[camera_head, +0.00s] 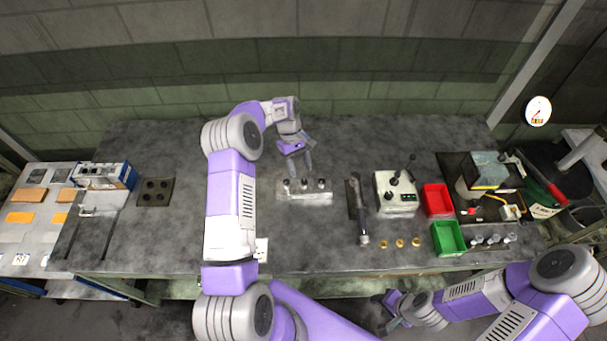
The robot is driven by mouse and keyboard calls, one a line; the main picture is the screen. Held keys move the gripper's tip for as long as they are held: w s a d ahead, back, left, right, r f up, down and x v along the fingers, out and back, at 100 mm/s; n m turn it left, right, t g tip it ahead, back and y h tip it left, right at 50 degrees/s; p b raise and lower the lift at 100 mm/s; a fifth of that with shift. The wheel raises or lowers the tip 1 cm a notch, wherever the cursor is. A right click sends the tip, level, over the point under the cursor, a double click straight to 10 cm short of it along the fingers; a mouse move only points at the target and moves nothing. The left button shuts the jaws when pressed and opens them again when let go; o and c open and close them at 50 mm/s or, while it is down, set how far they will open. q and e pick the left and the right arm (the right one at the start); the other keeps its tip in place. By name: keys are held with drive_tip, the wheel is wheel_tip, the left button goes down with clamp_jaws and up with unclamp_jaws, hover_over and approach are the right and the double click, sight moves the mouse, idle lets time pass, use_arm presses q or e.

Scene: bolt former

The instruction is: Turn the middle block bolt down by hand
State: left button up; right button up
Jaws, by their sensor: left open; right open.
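A pale metal block (305,197) lies on the grey workbench near its middle, with three bolts standing in a row along it. The middle block bolt (304,184) has a dark top. My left gripper (299,162) points down just above and behind the block, close over the middle bolt. It is open, but whether its fingers straddle the bolt or touch it is too small to tell. My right gripper (390,311) is open and empty, low in front of the bench's front edge, away from the block.
Right of the block are a dark wrench-like tool (360,212), a control box with levers (397,194), brass pieces (400,243), a red bin (437,201) and a green bin (448,238). A dark plate with holes (155,192) lies left. Bench between plate and my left arm is clear.

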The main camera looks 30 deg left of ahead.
sight(304, 181)
use_arm(q)
drive_tip(key=shift+x, duration=2.05)
clamp_jaws()
